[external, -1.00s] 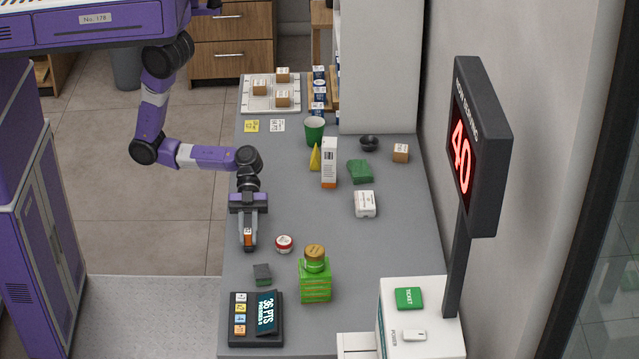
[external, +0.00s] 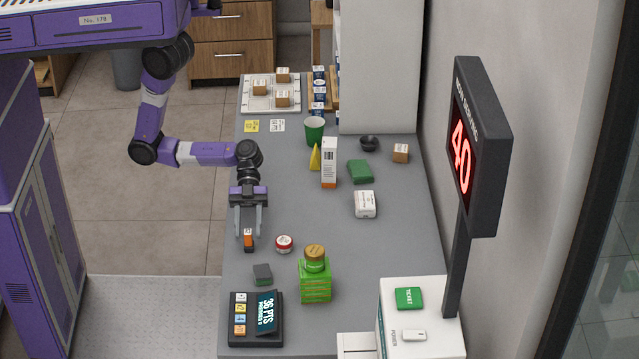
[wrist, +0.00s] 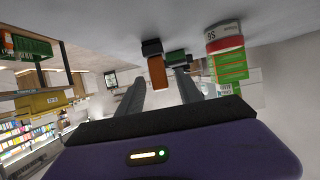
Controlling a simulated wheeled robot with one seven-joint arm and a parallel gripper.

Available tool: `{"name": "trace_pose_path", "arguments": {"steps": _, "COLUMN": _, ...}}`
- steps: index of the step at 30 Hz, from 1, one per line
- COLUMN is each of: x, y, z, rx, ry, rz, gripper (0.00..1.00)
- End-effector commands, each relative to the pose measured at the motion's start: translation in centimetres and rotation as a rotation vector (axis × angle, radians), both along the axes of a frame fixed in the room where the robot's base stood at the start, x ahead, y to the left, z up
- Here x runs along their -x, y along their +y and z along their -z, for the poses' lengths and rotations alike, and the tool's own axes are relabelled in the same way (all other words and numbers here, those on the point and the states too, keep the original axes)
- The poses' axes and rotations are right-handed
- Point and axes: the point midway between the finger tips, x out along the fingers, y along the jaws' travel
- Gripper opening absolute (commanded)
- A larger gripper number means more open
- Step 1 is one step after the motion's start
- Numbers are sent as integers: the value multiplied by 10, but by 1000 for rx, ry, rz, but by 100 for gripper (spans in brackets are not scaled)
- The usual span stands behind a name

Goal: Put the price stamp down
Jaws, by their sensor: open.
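The price stamp (external: 249,241), a small block with an orange body and a dark end, stands on the grey counter (external: 285,205) near its left edge. My gripper (external: 249,233) is open, with its two fingers spread and the stamp apart from both of them. In the wrist view the stamp (wrist: 157,71) shows beyond and between the fingers of my gripper (wrist: 157,80), which hold nothing.
A red-and-white round tin (external: 284,243) stands just right of the stamp. A dark grey block (external: 262,274), a green box stack (external: 316,284) with a brown-lidded jar (external: 315,258) and a keypad terminal (external: 256,318) are nearer the front.

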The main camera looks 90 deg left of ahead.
Motion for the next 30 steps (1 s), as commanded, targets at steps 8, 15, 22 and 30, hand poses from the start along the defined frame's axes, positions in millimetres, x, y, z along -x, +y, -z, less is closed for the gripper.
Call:
{"name": "trace_pose_path", "arguments": {"steps": 8, "x": -1, "y": 54, "z": -21, "rx": -1, "ry": -3, "rz": -4, "gripper": 42}}
{"name": "trace_pose_path", "arguments": {"steps": 15, "x": 0, "y": 85, "z": -34, "rx": -1, "ry": -2, "rz": -1, "gripper": 42}}
{"name": "trace_pose_path", "arguments": {"steps": 22, "x": 0, "y": 93, "z": -38, "rx": -1, "ry": -1, "rz": 1, "gripper": 42}}
{"name": "trace_pose_path", "arguments": {"steps": 30, "x": 0, "y": 93, "z": -38, "rx": -1, "ry": 0, "rz": 0, "gripper": 42}}
